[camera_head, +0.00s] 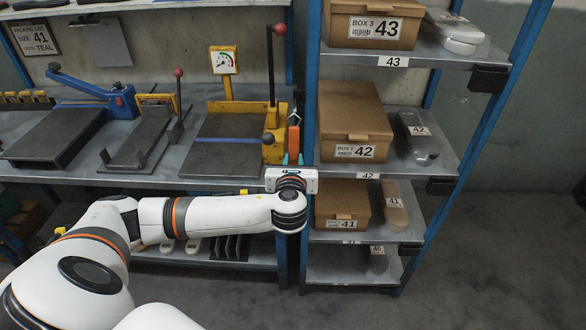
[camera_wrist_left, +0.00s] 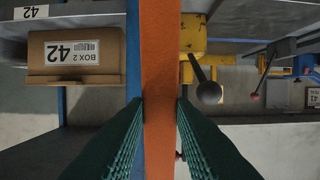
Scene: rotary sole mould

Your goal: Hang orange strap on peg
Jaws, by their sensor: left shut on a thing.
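The orange strap (camera_head: 293,138) stands upright in front of the blue shelf post, between the workbench and the shelf. My left gripper (camera_head: 293,158) is shut on its lower part, with a teal fingertip on each side. In the left wrist view the strap (camera_wrist_left: 160,50) runs up and down the middle, pinched between the green ribbed fingers (camera_wrist_left: 160,105). A small pale bit shows at the strap's top in the head view. I cannot tell whether it is the peg or whether the strap touches it. My right gripper is not in view.
The blue shelf post (camera_head: 309,90) is close beside the strap. Right of it, shelves hold brown boxes (camera_head: 350,140) and soles. A yellow press (camera_head: 275,135) with a black-knobbed lever (camera_wrist_left: 208,92) stands close on the left. The bench (camera_head: 90,170) carries more tools.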

